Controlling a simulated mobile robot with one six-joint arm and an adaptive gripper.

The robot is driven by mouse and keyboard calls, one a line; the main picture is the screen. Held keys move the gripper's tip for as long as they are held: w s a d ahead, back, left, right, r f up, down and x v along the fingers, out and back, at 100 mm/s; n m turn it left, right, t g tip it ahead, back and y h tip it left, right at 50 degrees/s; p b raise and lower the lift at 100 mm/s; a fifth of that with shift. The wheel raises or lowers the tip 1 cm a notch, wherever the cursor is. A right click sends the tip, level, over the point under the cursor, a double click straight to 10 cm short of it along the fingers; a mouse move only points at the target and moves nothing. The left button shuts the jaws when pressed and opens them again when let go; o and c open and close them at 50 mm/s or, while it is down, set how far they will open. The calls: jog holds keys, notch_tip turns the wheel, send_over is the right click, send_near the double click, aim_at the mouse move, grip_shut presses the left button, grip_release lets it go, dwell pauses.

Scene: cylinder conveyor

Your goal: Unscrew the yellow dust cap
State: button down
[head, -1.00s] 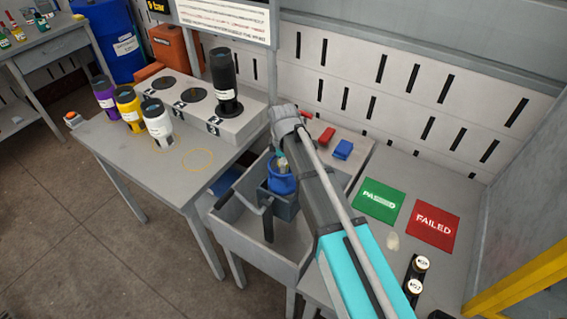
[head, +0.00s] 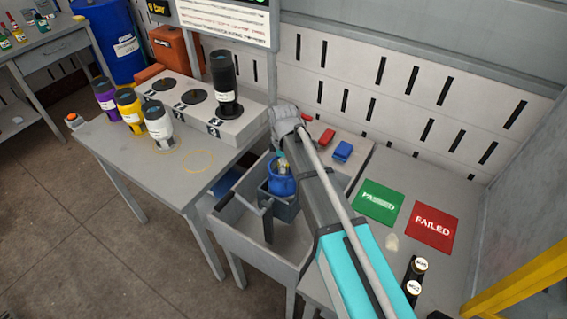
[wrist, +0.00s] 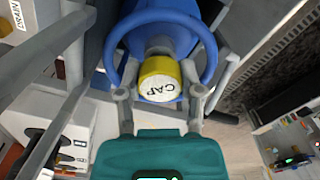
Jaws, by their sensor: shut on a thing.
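The yellow dust cap (wrist: 160,80), with a white top marked CAP, sits over the neck of a blue cylinder (wrist: 127,22) with a blue ring collar around it. My gripper (wrist: 160,92) is shut on the cap, its fingers on either side, in the wrist view. In the head view the blue cylinder (head: 281,184) stands upright in a grey holder (head: 285,210) in the sink-like trough. There my arm hides most of the gripper and the cap. I cannot tell how loose the cap is.
A green PASSED mat (head: 379,202) and a red FAILED mat (head: 432,220) lie on the right bench. Several cylinders, including a yellow one (head: 130,108), stand on the left table.

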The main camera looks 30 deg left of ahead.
jog(key=shift+r+p, duration=0.85)
jog(key=shift+r, duration=0.05)
dwell(0.7)
jog(key=shift+r+p, duration=1.1)
jog(key=shift+r, duration=0.05)
jog(key=shift+r+p, duration=1.25)
jog(key=shift+r+p, duration=1.25)
